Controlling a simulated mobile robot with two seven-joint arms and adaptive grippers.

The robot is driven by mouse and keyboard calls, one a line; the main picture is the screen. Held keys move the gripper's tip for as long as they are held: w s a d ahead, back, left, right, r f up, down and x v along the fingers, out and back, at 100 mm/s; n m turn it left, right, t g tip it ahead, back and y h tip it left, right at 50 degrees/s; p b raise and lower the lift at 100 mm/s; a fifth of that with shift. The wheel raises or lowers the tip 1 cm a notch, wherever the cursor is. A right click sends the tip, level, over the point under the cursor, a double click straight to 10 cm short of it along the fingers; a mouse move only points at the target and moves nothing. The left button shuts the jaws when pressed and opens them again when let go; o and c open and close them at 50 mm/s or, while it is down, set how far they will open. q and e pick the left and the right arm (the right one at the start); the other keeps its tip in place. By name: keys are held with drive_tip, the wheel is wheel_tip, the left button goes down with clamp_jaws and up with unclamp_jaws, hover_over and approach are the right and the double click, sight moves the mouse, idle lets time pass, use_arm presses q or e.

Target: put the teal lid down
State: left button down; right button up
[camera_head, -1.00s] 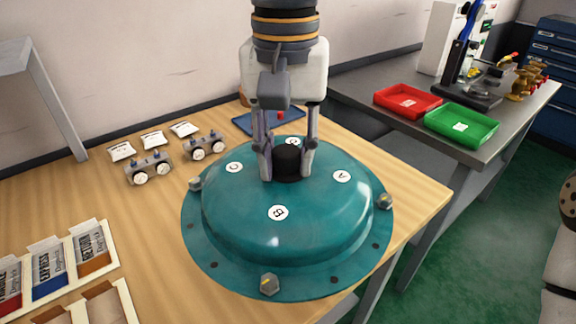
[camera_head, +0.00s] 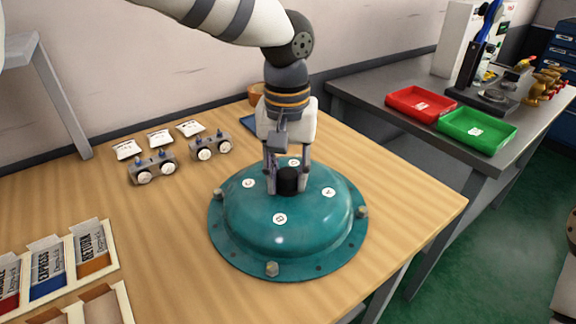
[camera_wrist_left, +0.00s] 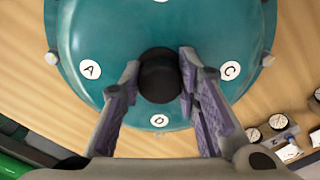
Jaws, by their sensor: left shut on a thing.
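The teal lid (camera_head: 310,232) is a round dome with a flat flange, bolts around the rim and white lettered labels. It sits low over the right part of the wooden table, roughly level; whether its flange touches the tabletop I cannot tell. My left gripper (camera_head: 287,184) points down at the lid's top and is shut on its black knob (camera_head: 288,178). In the left wrist view the lid (camera_wrist_left: 100,35) fills the top, with the fingers (camera_wrist_left: 159,70) on either side of the knob (camera_wrist_left: 160,80).
Two gauge blocks (camera_head: 152,169) and several white cards (camera_head: 160,139) lie left of the lid. A label tray (camera_head: 78,262) is at the front left. A blue tray (camera_head: 248,126) is partly hidden behind my arm. Red (camera_head: 420,105) and green (camera_head: 478,131) bins stand on the grey bench.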

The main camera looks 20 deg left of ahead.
use_arm(q)
drive_tip(key=shift+r, duration=0.1)
drive_tip(key=c, duration=1.2)
unclamp_jaws()
